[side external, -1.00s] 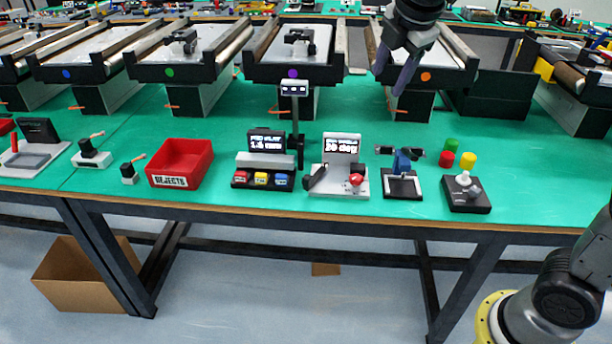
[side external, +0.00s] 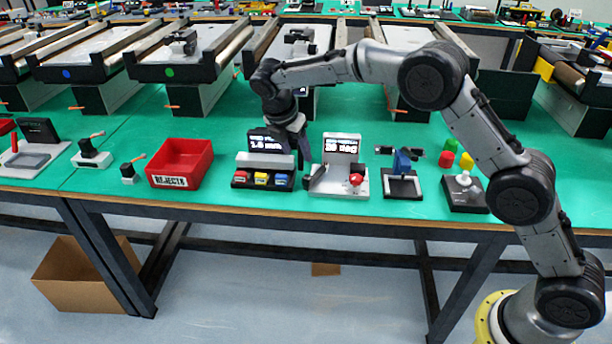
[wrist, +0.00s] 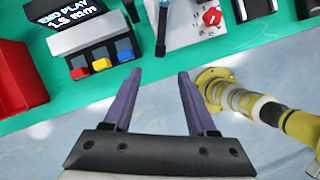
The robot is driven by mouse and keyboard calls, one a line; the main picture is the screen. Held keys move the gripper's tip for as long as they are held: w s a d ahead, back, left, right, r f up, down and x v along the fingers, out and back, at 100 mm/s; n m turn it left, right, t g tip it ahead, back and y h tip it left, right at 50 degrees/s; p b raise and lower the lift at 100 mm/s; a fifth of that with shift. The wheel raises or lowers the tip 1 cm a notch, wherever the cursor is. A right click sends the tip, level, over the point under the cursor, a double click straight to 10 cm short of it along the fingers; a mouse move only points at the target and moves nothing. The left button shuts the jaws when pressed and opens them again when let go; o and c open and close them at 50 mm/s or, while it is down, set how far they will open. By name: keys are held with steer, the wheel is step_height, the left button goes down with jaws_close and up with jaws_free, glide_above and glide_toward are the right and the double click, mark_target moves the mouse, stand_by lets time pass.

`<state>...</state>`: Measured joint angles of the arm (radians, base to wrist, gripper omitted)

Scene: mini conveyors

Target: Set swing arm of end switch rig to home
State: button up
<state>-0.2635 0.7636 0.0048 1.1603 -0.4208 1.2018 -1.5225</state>
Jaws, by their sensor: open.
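The end switch rig is a light grey unit (side external: 340,183) with a tilted display, which seems to read 20 deg, and a red knob (side external: 357,180). Its dark swing arm (side external: 318,177) is at the left side of the plate, partly hidden by my gripper in the side view. In the wrist view the swing arm (wrist: 162,28) stands at the plate's left edge, just beyond my fingertips. My gripper (wrist: 159,74) is open and empty, its purple fingers apart and pointing toward the swing arm. In the side view my gripper (side external: 304,157) is between the rig and the end play unit.
The end play unit (side external: 264,161) with red, yellow and blue buttons stands close on the left. A red rejects bin (side external: 180,160) is farther left. A blue-topped device (side external: 402,183) and a joystick box (side external: 464,190) stand to the right. The table's front edge is near.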

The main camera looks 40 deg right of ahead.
mark_target(306, 177)
steer(key=x, duration=1.2)
steer(key=shift+d, duration=0.1)
jaws_close()
stand_by(1.0)
